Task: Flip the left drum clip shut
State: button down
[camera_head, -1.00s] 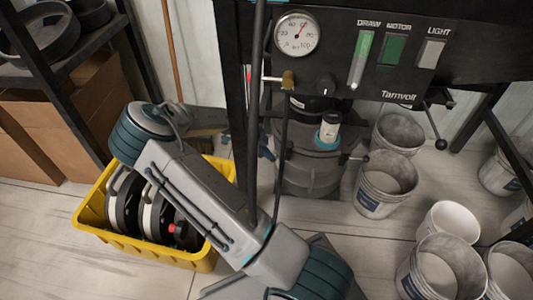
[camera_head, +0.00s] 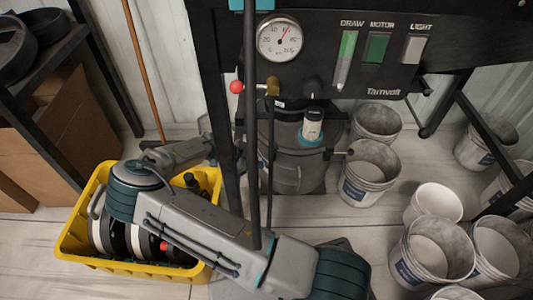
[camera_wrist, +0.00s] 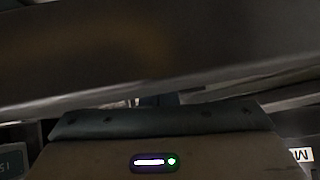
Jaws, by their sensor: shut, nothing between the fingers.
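The dark grey drum (camera_head: 288,172) stands on the floor below the black panel, seen in the head view. A dark clip sticks out on its right side (camera_head: 338,153). The drum's left side is partly covered by a black post and a thin hose, and I cannot make out the left clip or its position. My arm reaches behind the post from the left, so the gripper end is hidden in the head view. In the wrist view my gripper (camera_wrist: 160,118) is shut and empty, close under a broad dark blurred surface.
The black post (camera_head: 251,150) and a red-knobbed lever (camera_head: 236,87) are close to my arm. A yellow crate (camera_head: 75,240) with discs is at left, under my arm. Several buckets, such as one beside the drum (camera_head: 370,172), crowd the right. A broom handle (camera_head: 143,70) leans behind.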

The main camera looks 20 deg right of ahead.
jog(key=shift+s+d+f, duration=0.25)
jog(key=shift+d+f, duration=0.35)
jog(key=shift+d, duration=0.15)
dwell(0.3)
jog(key=p+v, duration=0.4)
jog(key=v, duration=0.9)
jog(key=shift+a+r, duration=0.25)
jog(key=shift+a, duration=0.05)
